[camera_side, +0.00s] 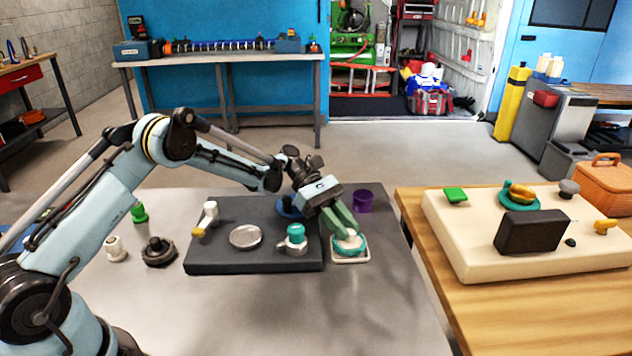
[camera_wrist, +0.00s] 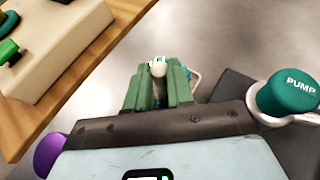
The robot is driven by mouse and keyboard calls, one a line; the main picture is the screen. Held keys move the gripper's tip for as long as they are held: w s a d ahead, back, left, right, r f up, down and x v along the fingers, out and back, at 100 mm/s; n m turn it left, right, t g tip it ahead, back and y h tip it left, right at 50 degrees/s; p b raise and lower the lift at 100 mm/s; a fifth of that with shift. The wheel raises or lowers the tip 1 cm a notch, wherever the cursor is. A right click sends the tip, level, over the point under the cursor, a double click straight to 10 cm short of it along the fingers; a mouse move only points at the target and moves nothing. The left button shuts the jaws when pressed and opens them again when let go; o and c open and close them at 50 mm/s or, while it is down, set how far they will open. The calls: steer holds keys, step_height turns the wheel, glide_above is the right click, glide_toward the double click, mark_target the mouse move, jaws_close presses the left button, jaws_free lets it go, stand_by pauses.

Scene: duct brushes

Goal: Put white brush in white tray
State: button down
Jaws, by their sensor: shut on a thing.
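My gripper (camera_side: 348,232), with green fingers, points down over the small white tray (camera_side: 350,261) at the right end of the dark mat. The fingers are shut on a pale piece, which I take for the white brush (camera_side: 350,241). A teal rim shows around it at the tray. In the wrist view the white brush (camera_wrist: 158,68) shows as a pale end between the fingers (camera_wrist: 158,85). A bit of the white tray's edge (camera_wrist: 195,77) shows beside them. The fingers hide much of the brush, and I cannot tell whether it touches the tray floor.
Close left of the tray stands a teal-topped pump piece (camera_side: 296,236), also in the wrist view (camera_wrist: 288,93). A purple cup (camera_side: 362,201) stands behind. A round metal dish (camera_side: 245,237) lies on the dark mat (camera_side: 230,262). A cream slab (camera_side: 470,245) with several objects lies right.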

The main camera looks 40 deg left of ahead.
steer(key=shift+f, duration=0.15)
steer(key=c, duration=1)
jaws_free()
